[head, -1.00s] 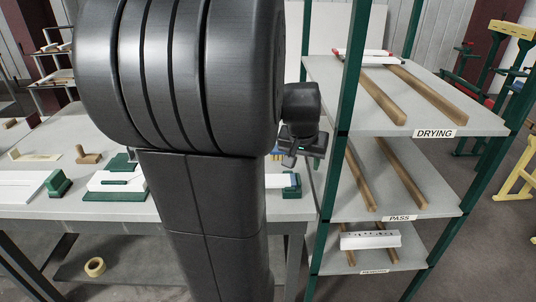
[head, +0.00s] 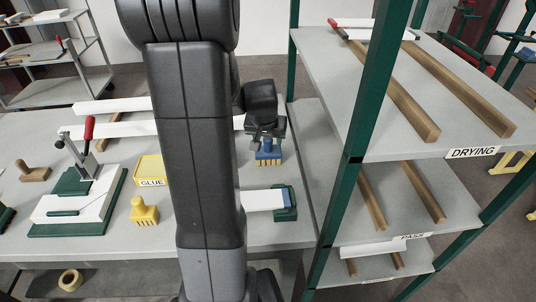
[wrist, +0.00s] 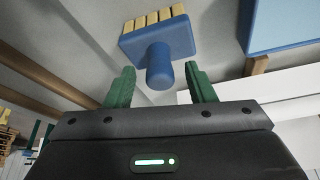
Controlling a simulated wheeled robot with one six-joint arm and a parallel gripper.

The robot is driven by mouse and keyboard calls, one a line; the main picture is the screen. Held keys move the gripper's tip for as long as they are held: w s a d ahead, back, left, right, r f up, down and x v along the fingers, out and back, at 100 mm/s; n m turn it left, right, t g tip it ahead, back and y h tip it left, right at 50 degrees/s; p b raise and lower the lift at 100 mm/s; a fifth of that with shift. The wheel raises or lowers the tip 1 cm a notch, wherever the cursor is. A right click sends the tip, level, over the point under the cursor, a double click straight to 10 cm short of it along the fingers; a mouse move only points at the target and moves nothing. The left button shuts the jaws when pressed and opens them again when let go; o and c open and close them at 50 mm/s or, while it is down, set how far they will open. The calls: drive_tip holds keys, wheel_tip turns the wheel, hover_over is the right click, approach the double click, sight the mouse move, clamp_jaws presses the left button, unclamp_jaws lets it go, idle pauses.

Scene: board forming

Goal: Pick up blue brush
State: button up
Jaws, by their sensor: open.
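I cannot tell the height between the fingers and the handle.
A yellow brush (head: 144,211), a yellow glue box (head: 149,170) and a green clamp fixture (head: 76,203) stand on the left. A white board with a green end block (head: 285,203) lies in front. A green-post shelf (head: 352,190) stands close on the right.

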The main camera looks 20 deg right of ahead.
drive_tip(key=shift+w+d+f, duration=0.15)
drive_tip(key=shift+w+f, duration=0.05)
drive_tip(key=shift+f, duration=0.4)
drive_tip(key=shift+c, duration=0.2)
clamp_jaws()
wheel_tip(320, 180, up, 10)
drive_tip(key=shift+r, duration=0.1)
